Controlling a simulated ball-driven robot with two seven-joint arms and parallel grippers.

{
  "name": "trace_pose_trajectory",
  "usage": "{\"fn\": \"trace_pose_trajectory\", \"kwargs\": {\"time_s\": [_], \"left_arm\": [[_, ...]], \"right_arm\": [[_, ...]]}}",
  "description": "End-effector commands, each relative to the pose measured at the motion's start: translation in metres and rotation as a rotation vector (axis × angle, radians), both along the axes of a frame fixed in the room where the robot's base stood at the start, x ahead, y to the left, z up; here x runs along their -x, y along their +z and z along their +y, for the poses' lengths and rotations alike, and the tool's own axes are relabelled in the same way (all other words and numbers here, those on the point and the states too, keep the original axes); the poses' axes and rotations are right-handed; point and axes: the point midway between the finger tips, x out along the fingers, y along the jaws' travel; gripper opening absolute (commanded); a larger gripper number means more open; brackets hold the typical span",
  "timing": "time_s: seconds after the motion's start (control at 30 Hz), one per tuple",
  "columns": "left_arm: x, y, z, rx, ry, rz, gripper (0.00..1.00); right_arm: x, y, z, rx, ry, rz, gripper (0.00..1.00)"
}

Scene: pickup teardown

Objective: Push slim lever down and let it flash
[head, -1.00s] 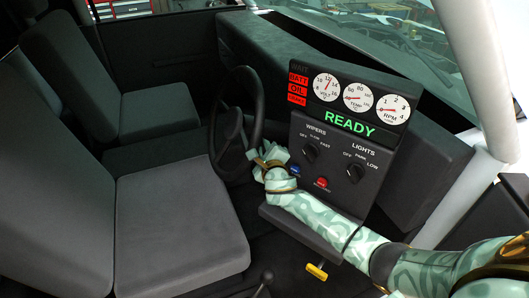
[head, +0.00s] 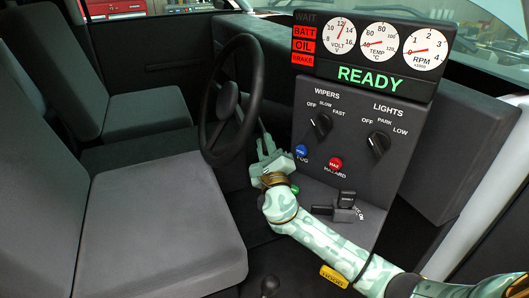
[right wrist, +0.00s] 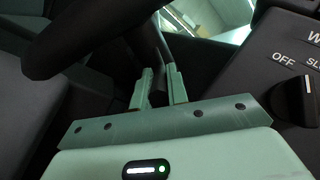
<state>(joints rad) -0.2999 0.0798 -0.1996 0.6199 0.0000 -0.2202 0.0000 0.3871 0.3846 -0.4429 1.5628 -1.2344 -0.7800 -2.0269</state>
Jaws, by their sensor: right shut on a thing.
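The slim lever (right wrist: 158,45) is a thin dark stalk beside the steering wheel. In the right wrist view it runs between the two pale green fingers of my right gripper (right wrist: 161,82), which is shut on it. In the head view my right gripper (head: 267,146) is between the wheel and the dash panel, and the lever's end is largely hidden by the fingers. No turn-signal lamp can be made out flashing. My left gripper is not in view.
The steering wheel (head: 233,100) is close to the left of my right gripper. The dash panel (head: 348,165) stands to its right with a wipers knob (head: 321,124), lights knob (head: 379,144), blue fog button (head: 301,151) and red hazard button (head: 335,163). The panel display (head: 370,78) reads READY.

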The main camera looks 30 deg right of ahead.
Motion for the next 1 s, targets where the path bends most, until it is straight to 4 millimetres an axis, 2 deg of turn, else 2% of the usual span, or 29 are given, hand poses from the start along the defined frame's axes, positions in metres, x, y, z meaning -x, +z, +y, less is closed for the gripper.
{"fn": "trace_pose_trajectory", "kwargs": {"time_s": [0.03, 0.43, 0.47, 0.5, 0.53, 0.83, 1.0], "left_arm": [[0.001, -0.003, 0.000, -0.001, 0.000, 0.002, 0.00], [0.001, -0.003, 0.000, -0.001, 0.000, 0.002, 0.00], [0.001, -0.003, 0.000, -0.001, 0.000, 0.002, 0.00], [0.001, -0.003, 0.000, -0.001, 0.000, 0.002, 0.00], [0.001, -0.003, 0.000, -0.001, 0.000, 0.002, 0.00], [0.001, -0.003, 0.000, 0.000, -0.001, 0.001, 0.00], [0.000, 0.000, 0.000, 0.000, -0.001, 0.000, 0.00]], "right_arm": [[0.000, -0.005, 0.000, 0.001, 0.000, 0.001, 0.00], [0.000, -0.004, 0.000, 0.005, -0.001, -0.003, 0.00], [0.000, -0.004, 0.000, 0.005, -0.001, -0.003, 0.24], [0.000, -0.004, 0.000, 0.005, -0.001, -0.003, 0.35], [0.000, -0.003, 0.000, 0.004, -0.001, -0.003, 0.37], [0.002, -0.003, 0.000, 0.003, -0.001, -0.006, 0.37], [0.022, -0.010, 0.006, 0.003, 0.001, -0.003, 0.37]]}}
